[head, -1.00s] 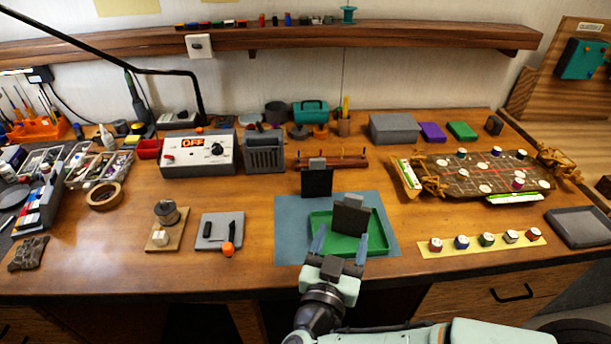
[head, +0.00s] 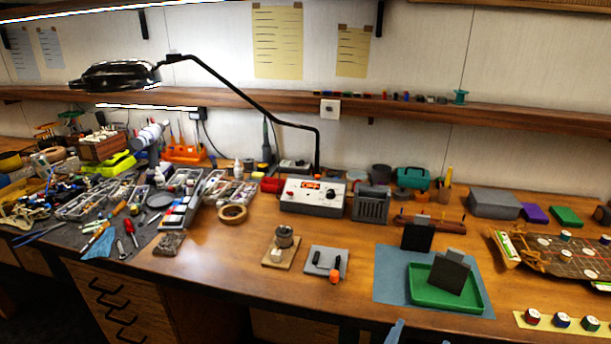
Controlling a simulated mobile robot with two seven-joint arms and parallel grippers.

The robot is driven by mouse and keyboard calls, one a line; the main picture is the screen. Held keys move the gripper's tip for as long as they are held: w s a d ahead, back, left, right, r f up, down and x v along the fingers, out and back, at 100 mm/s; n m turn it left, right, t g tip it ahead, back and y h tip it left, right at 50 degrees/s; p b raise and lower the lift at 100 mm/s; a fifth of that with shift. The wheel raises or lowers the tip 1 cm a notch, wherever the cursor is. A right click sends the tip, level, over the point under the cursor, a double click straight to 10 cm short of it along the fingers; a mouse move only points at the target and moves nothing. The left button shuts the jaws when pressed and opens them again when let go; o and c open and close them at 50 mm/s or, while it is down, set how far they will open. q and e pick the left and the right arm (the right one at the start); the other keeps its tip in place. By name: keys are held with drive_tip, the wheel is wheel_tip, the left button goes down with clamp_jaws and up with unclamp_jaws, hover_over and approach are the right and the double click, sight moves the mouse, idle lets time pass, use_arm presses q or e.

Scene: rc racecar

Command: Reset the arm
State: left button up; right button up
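Behind the fingertip, a green tray (head: 425,295) lies on a blue-grey mat (head: 388,275). A dark panel (head: 449,271) stands tilted in the tray, and a black panel (head: 417,237) stands behind it. The fingertip looks apart from both.
Tools and parts crowd the left. A patterned board (head: 565,255) and small round pots (head: 561,320) are at right. Bare wood lies around the small grey pad (head: 327,261).

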drive_tip(key=w+a+f+n+g+y+p, duration=0.1)
drive_tip(key=w+f+n+y+p, duration=0.15)
drive_tip(key=f, duration=0.65)
drive_tip(key=w+a+f+n+g+y+p, duration=0.1)
drive_tip(key=w+f+y, duration=0.3)
drive_tip(key=f, duration=0.5)
drive_tip(key=s+a+f+g+y+p, duration=0.1)
drive_tip(key=s+f+g+y+p, duration=0.25)
drive_tip(key=f, duration=0.75)
drive_tip(key=s+a+f+g+y+p, duration=0.1)
drive_tip(key=s+f+g, duration=0.4)
drive_tip(key=s, duration=0.7)
drive_tip(key=s+a+f+g+y+p, duration=0.1)
drive_tip(key=s+a+f+g+y, duration=0.1)
drive_tip(key=s+f+g, duration=0.3)
drive_tip(key=s+f+y, duration=0.1)
drive_tip(key=s+f, duration=0.2)
drive_tip(key=s, duration=0.4)
drive_tip(key=shift+p, duration=0.35)
